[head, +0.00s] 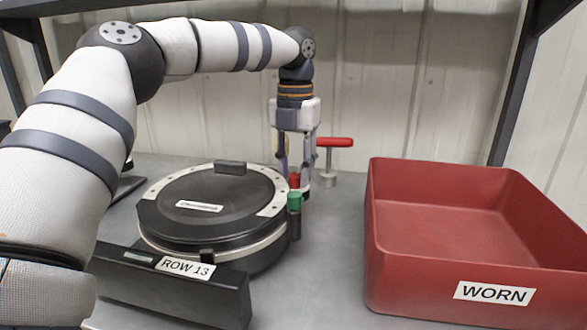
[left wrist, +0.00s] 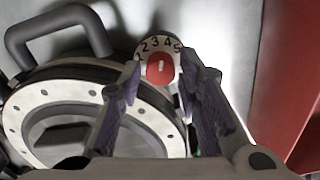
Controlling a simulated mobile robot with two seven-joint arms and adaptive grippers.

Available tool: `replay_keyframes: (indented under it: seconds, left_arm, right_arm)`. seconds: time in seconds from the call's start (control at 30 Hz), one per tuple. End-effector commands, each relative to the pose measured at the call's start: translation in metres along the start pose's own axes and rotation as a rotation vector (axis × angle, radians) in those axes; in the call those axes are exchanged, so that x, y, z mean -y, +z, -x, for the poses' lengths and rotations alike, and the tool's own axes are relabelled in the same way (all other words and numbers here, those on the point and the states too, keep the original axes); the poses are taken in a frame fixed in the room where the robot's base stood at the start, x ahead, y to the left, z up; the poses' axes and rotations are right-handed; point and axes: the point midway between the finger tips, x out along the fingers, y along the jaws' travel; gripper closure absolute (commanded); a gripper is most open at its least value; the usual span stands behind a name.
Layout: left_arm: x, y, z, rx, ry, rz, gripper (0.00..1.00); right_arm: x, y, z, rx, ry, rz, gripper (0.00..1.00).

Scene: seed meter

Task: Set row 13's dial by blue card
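The row 13 seed meter (head: 215,210) is a round black-lidded unit with a pale perforated ring, behind a black bar with a "ROW 13" label (head: 185,267). Its red dial knob (head: 294,181) is at the back right. In the left wrist view the red knob (left wrist: 161,69) sits on a white dial face (left wrist: 150,44) reading 2, 3, 4, 5; its white mark stands nearly upright, near 3 and 4. My left gripper (head: 296,176) points down at the dial, its fingers apart on either side of the knob; contact is unclear. No blue card shows. My right gripper is out of view.
A green knob (head: 294,201) is on the meter's right edge. A red-handled post (head: 332,143) stands behind the gripper. A red bin labelled "WORN" (head: 490,292) stands at the right. Bare grey table (head: 325,255) lies between meter and bin.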

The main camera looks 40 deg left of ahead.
Motion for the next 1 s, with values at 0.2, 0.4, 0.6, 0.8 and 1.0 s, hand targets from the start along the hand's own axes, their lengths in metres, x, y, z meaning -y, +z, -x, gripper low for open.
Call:
replay_keyframes:
  seconds: [0.2, 0.4, 0.6, 0.8, 1.0]
  left_arm:
    - [-0.0001, 0.0000, -0.0043, -0.001, 0.000, -0.001, 0.69]
    - [0.0000, 0.0001, -0.0041, -0.001, 0.001, -0.001, 1.00]
    - [0.0000, 0.0001, -0.0027, 0.002, -0.001, -0.050, 1.00]
    - [0.0002, 0.0000, -0.0028, 0.001, 0.000, -0.247, 1.00]
    - [0.0004, 0.0003, -0.0033, 0.000, 0.000, -0.263, 1.00]
  right_arm:
    - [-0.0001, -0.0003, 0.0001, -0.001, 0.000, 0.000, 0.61]
    - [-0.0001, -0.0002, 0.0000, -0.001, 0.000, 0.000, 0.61]
    - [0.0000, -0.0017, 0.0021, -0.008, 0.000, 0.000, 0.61]
    - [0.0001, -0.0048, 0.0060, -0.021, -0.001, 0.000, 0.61]
    - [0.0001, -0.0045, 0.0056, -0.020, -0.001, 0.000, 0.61]
